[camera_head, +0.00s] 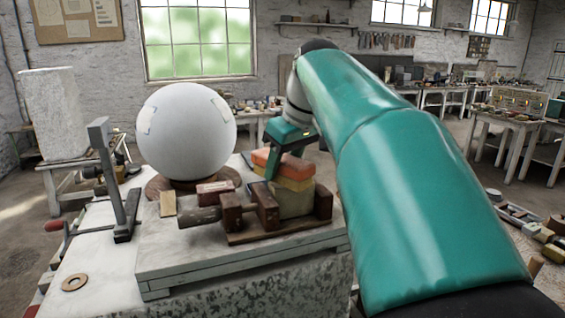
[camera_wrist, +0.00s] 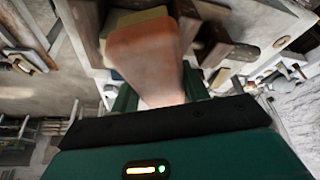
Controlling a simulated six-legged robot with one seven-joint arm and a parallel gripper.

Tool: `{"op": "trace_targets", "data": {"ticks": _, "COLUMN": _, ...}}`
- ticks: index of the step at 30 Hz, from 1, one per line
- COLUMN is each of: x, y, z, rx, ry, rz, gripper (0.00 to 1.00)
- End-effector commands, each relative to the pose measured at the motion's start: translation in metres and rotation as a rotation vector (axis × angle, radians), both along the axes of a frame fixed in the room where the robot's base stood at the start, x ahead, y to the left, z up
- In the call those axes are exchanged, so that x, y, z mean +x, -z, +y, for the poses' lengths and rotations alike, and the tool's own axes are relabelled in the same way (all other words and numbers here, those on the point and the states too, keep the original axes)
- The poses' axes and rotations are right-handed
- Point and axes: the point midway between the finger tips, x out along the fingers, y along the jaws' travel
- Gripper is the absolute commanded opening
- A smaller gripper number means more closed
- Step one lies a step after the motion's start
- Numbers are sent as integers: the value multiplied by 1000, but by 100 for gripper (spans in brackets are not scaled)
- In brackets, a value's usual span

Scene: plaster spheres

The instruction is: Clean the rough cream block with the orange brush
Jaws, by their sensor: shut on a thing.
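The orange brush (camera_head: 282,161) lies flat over the top of the rough cream block (camera_head: 294,204). A yellowish layer shows under its orange top; whether this is bristle or block I cannot tell. The block sits in a dark wooden clamp (camera_head: 266,208). My gripper (camera_head: 275,163) comes down from above, shut on the brush. In the wrist view the brush (camera_wrist: 146,52) runs between the green fingers, with the cream block (camera_wrist: 118,17) partly hidden behind it. Exact contact between brush and block is hard to see.
A large white plaster sphere (camera_head: 187,131) stands on a round base left of the clamp. A grey upright tool (camera_head: 113,175) stands farther left. A small red-brown block (camera_head: 214,192) lies near the clamp. A ring (camera_head: 75,283) lies on the clear front-left stone top.

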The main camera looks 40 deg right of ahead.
Motion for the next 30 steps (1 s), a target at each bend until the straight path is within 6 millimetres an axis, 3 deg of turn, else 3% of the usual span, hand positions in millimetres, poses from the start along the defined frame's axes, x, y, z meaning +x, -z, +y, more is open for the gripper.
{"op": "trace_targets", "data": {"ticks": 30, "x": 0, "y": 11, "z": 0, "rx": 0, "ry": -1, "rz": -1, "gripper": 27}}
